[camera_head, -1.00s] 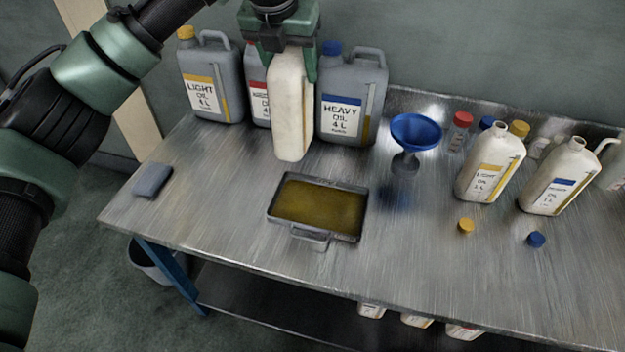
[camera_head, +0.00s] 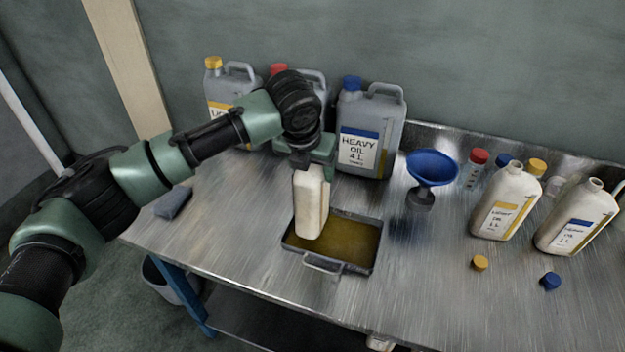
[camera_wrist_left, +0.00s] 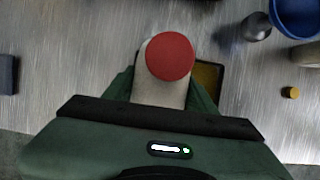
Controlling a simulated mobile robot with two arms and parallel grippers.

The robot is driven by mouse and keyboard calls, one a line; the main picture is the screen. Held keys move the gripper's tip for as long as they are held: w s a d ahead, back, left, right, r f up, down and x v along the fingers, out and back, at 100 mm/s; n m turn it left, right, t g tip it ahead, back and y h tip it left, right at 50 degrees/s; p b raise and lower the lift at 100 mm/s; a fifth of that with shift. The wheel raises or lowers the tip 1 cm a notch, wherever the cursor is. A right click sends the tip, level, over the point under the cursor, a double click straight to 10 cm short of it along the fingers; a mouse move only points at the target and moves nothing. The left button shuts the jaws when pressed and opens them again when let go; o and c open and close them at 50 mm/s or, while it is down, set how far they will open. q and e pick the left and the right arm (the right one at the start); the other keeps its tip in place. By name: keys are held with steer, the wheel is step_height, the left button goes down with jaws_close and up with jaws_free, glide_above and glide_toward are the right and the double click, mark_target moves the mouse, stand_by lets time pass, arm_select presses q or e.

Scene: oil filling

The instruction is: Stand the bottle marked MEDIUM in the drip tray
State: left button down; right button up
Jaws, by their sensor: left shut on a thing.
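My left gripper (camera_head: 313,163) is shut on a white bottle (camera_head: 311,205) near its top and holds it upright. In the left wrist view the bottle (camera_wrist_left: 160,93) has a red cap (camera_wrist_left: 170,56). Its label faces away, so I cannot read it. The drip tray (camera_head: 345,266), a shallow dark pan with a handle and brownish oil in it, lies on the bench. The bottle's lower end is over the tray's left part; I cannot tell whether it touches the tray floor. In the left wrist view the tray (camera_wrist_left: 209,78) shows partly behind the gripper. My right gripper is not in view.
Large grey cans, including the HEAVY one (camera_head: 366,135), stand along the wall. A blue funnel (camera_head: 432,168) stands right of the tray. Open LIGHT (camera_head: 503,205) and HEAVY (camera_head: 577,222) bottles and loose caps are further right. A grey-blue block (camera_head: 173,203) lies at left.

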arm_select(q)
steer(key=shift+f, duration=1.65)
steer(key=shift+c, duration=2.4)
jaws_free()
steer(key=shift+f, duration=0.15)
steer(key=shift+s, duration=0.1)
steer(key=b+v, duration=0.1)
steer(key=v, duration=1.1)
